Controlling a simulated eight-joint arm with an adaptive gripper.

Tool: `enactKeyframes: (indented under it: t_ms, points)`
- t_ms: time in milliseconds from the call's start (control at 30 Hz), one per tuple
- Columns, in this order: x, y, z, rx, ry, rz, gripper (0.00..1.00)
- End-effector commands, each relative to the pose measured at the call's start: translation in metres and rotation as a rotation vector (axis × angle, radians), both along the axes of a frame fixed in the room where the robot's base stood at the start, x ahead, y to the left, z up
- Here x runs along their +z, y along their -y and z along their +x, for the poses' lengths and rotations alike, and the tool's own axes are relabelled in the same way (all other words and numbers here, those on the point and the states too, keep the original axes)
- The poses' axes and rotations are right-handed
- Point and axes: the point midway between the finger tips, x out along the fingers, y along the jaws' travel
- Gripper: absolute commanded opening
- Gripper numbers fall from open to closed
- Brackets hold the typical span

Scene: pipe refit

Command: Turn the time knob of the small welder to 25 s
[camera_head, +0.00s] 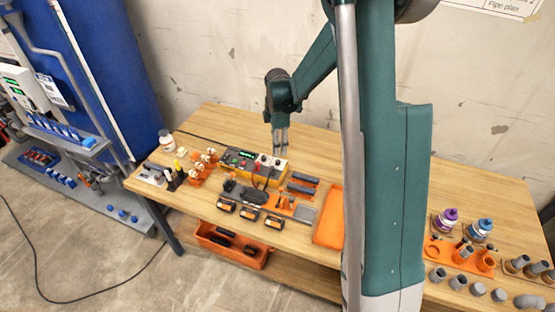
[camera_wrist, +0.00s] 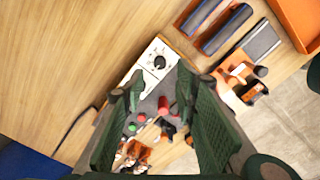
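The small welder (camera_head: 252,168) is a yellow box with a dark top and a lit green display, standing on the wooden bench. It also shows in the wrist view (camera_wrist: 152,102), with red and green buttons and a red terminal. A round black knob (camera_wrist: 160,62) sits on its white panel; I cannot read its marks or setting, or tell whether it is the time knob. My gripper (camera_head: 279,150) points down over the welder's right part. In the wrist view its green fingers (camera_wrist: 160,76) are apart, with the knob showing between the tips and nothing held.
Dark bars (camera_head: 302,184) and an orange tray (camera_head: 329,217) lie right of the welder. Battery packs (camera_head: 249,212) line the front, and orange holders (camera_head: 205,163) stand to the left. Pipe fittings (camera_head: 497,295) and bottles (camera_head: 480,229) stand at the far right.

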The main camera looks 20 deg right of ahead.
Motion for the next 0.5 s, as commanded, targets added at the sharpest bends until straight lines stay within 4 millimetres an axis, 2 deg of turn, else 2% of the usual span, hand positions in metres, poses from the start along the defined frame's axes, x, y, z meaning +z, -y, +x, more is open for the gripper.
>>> enactKeyframes:
  t_ms: [267,500]
  points:
    - [-0.004,0.000,0.000,-0.001,0.000,0.000,0.29]
    - [-0.024,0.000,0.000,-0.001,0.000,0.000,0.29]
